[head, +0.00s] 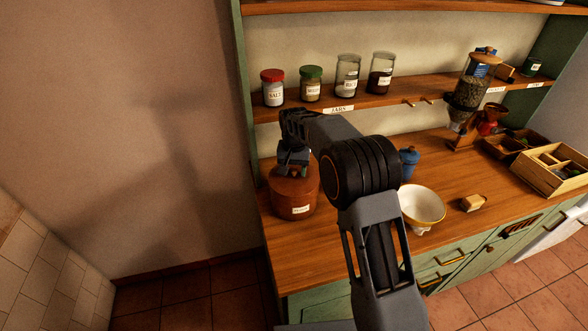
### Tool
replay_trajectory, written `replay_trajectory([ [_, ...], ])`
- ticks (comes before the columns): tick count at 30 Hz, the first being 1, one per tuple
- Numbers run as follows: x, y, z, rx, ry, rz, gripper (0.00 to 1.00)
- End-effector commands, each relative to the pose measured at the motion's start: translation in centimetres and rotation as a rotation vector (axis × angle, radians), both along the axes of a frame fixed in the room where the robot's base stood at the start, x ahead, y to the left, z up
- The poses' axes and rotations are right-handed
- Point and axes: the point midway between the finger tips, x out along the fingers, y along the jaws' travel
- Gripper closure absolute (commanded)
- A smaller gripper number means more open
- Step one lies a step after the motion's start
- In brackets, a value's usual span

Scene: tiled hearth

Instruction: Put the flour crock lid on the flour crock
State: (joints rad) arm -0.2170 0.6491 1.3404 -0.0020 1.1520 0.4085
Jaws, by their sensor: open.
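The flour crock (302,201), a round red-brown pot with a pale label on its front, stands on the left end of the wooden counter. A matching red-brown lid (306,176) appears to rest on its top, looking roughly level. Whether it is fully seated is hard to tell. My gripper (293,169) is open and points down just over the middle of the lid, close to what looks like its knob. The gripper hides part of the lid and its far edge, and I cannot tell whether the fingers touch it.
Several jars, one red-capped (272,88), stand on the shelf (338,104) above. A blue pot (408,163), a white bowl (421,207) and a small wooden block (473,203) are to the right. The front-left counter is clear.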

Motion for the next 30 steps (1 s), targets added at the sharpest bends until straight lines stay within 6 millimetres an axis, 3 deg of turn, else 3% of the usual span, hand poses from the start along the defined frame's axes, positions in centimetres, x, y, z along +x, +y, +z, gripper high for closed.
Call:
replay_trajectory([
  [5,0.0,0.0,0.0,-0.001,0.001,0.000,0.47],
  [10,0.1,0.0,1.4,0.000,-0.003,0.000,0.47],
  [21,0.0,0.0,8.8,0.001,-0.004,0.000,0.47],
  [30,0.0,0.0,12.9,0.000,-0.001,0.000,0.47],
])
